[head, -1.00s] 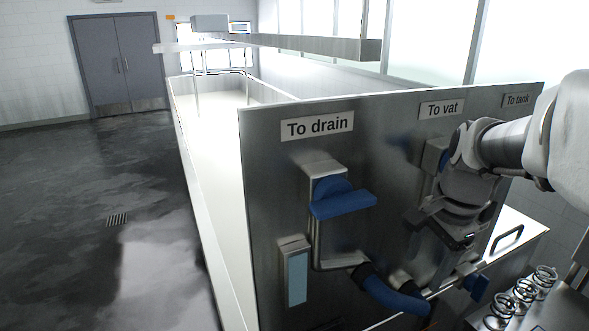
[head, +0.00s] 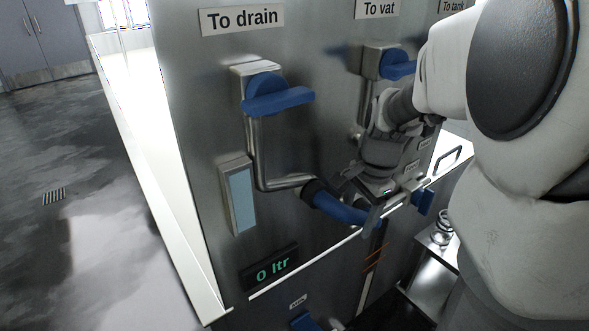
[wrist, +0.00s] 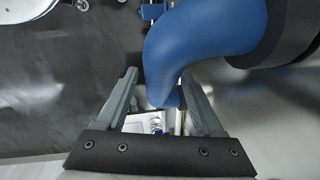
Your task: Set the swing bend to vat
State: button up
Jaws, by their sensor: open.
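The swing bend, a curved blue pipe (head: 338,208), sits low on the steel panel in the head view. Its left end meets a black collar on the pipe under the "To drain" sign (head: 242,17); its right end is partly hidden by my gripper. My gripper (head: 362,200) is open at the bend's right end. In the wrist view the bend (wrist: 205,40) fills the top middle, and its lower tip lies in the gap between my fingers (wrist: 160,88); I cannot tell whether they touch it. The "To vat" sign (head: 377,9) is right of the drain sign, its pipe partly hidden behind my arm.
Blue valve handles sit under the drain sign (head: 278,101) and the vat sign (head: 397,70). A light-blue gauge (head: 241,199) and a display reading "0 ltr" (head: 273,270) are left of the bend. A black handle (head: 447,160) and a small steel table (head: 436,262) stand at right.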

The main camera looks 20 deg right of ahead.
jog(key=shift+w+f+b, duration=0.15)
jog(key=shift+f+b, duration=0.45)
jog(key=shift+f, duration=0.4)
jog(key=shift+w+f+b, duration=0.15)
jog(key=shift+f+b, duration=0.4)
jog(key=shift+f, duration=0.45)
jog(key=shift+c, duration=0.2)
grip_shut()
